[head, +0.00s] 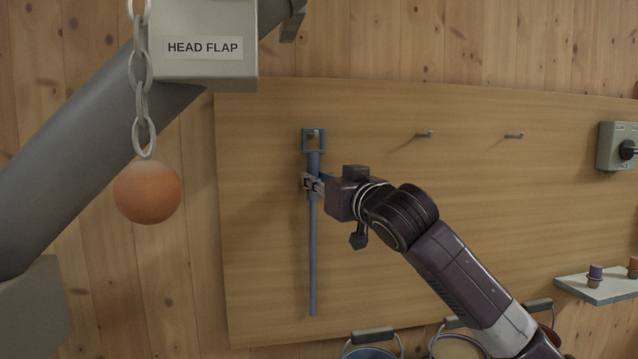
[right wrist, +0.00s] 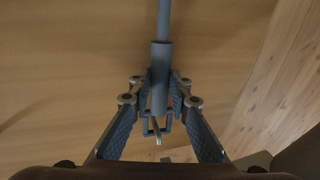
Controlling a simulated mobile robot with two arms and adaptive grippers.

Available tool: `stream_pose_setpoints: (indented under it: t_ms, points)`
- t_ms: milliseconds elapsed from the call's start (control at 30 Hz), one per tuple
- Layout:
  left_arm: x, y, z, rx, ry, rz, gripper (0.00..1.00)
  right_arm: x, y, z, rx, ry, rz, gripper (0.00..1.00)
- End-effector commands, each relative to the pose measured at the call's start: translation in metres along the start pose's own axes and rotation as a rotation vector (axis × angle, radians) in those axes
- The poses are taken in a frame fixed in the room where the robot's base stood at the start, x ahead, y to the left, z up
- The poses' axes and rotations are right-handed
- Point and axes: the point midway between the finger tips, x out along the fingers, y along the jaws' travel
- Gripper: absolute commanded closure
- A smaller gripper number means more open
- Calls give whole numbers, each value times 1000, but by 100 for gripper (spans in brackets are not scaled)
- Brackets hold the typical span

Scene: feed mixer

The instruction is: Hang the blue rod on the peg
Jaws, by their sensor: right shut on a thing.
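The blue rod (head: 312,255) hangs upright against the wooden board, with a square loop (head: 313,140) at its top. A peg end (head: 313,133) shows inside the loop; whether the loop rests on it cannot be told. My right gripper (head: 314,184) is shut on the rod's thicker upper part, just below the loop. In the right wrist view the rod (right wrist: 160,70) runs between the fingers of my right gripper (right wrist: 159,95), and a light peg (right wrist: 157,131) shows at the loop opening. My left gripper is not in view.
Two bare pegs (head: 425,135) (head: 515,136) stick out of the board (head: 260,240) to the right. An orange ball (head: 148,191) hangs on a chain at left, under a HEAD FLAP box (head: 205,65). Buckets (head: 371,351) stand below. A small shelf (head: 600,287) is at right.

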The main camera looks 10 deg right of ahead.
Motion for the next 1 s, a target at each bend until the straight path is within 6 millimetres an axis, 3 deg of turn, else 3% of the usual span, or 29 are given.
stream_pose_setpoints:
  t_ms: [467, 500, 667, 1000]
  points:
    - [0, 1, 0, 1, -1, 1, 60, 0, 0, 1, -1, -2, 0, 100]
    - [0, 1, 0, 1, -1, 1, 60, 0, 0, 1, -1, -2, 0, 79]
    - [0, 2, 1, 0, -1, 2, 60, 0, 0, 1, -1, -2, 0, 62]
    - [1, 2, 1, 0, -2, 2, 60, -2, 0, 1, -1, -1, 0, 62]
